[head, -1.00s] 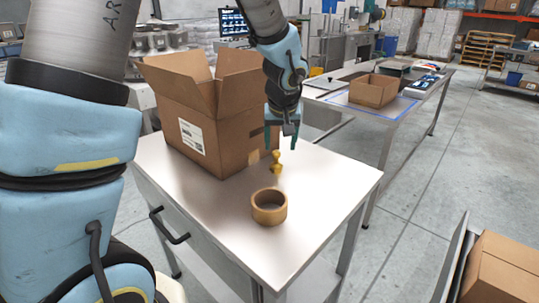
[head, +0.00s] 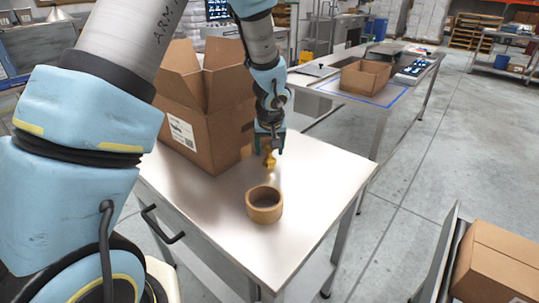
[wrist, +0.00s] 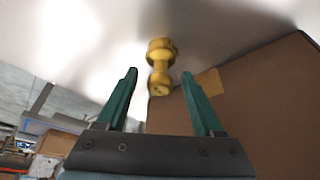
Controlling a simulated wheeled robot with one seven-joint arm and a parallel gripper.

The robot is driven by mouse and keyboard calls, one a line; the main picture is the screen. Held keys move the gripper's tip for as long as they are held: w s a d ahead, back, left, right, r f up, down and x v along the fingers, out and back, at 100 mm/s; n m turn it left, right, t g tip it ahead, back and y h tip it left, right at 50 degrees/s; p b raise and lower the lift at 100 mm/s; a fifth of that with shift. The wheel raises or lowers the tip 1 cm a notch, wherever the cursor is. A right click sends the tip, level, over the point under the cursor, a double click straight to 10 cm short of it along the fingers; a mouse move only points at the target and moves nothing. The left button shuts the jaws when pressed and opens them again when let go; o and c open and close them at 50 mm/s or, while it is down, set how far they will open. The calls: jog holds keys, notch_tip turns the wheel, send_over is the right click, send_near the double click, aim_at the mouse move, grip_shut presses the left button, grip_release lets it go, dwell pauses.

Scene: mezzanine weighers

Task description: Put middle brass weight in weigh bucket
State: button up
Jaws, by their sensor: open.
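A small yellow brass weight (head: 269,161) with a knobbed top stands upright on the steel table (head: 310,180), close to the large open cardboard box. It is the only weight I can make out. My gripper (head: 270,150) points down right over it, open and empty. In the wrist view, the weight (wrist: 160,68) lies centred between the tips of the green fingers (wrist: 160,74), with a gap on each side. Its knob end is nearer to me and its base is beyond the fingertips. I cannot make out a weigh bucket in these views.
The open cardboard box (head: 205,125) stands just left of my gripper. A tape roll (head: 264,205) lies in front of the weight. The table's right side is clear. A farther bench holds a smaller open box (head: 365,77) inside a blue outline. Another carton (head: 490,262) is at lower right.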

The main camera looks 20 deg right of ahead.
jog(key=shift+x, duration=1.05)
grip_shut()
